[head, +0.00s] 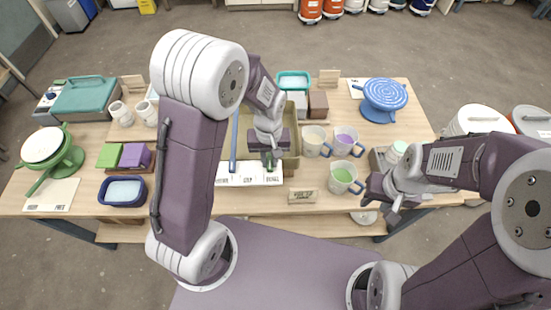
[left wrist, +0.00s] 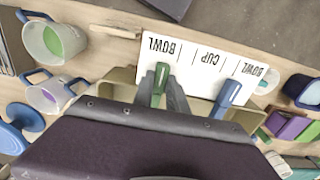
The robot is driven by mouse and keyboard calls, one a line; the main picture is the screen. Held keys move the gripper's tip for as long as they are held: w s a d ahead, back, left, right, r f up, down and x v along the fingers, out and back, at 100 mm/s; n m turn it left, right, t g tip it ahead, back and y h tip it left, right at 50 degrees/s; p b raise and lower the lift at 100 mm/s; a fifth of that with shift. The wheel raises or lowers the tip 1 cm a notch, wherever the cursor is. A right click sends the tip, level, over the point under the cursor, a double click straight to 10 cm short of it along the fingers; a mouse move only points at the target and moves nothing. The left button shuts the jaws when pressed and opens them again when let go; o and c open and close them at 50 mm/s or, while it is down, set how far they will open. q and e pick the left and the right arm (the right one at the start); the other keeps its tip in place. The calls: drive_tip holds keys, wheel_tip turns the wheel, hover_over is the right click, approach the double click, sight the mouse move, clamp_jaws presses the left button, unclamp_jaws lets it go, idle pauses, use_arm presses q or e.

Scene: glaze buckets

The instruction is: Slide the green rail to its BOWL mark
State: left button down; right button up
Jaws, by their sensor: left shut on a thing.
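The green rail (left wrist: 161,78) shows as a short green end between the fingers of my left gripper (left wrist: 165,92), which is shut on it. In the head view my left gripper (head: 270,158) is over the tan tray, and most of the rail is hidden. The white mark card (head: 250,173) reads BOWL, CUP, BOWL. In the left wrist view the green end lines up with the left BOWL word (left wrist: 162,46), which is the right-hand one in the head view. The blue rail (head: 234,140) lies near the other BOWL word. My right gripper (head: 388,207) hangs near the table's front right, its jaw gap unclear.
Several mugs (head: 343,180) stand right of the tray (head: 291,160). A small wooden sign (head: 302,197) stands at the front edge. A blue dish (head: 124,191), green and purple blocks (head: 135,156) and a green stand (head: 68,160) are left.

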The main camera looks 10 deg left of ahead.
use_arm(q)
drive_tip(key=shift+s+a+r, duration=0.15)
drive_tip(key=shift+a, duration=0.9)
drive_tip(key=c, duration=1.4)
unclamp_jaws()
drive_tip(key=shift+o, duration=0.4)
drive_tip(key=shift+d, duration=0.1)
wheel_tip(320, 180, up, 9)
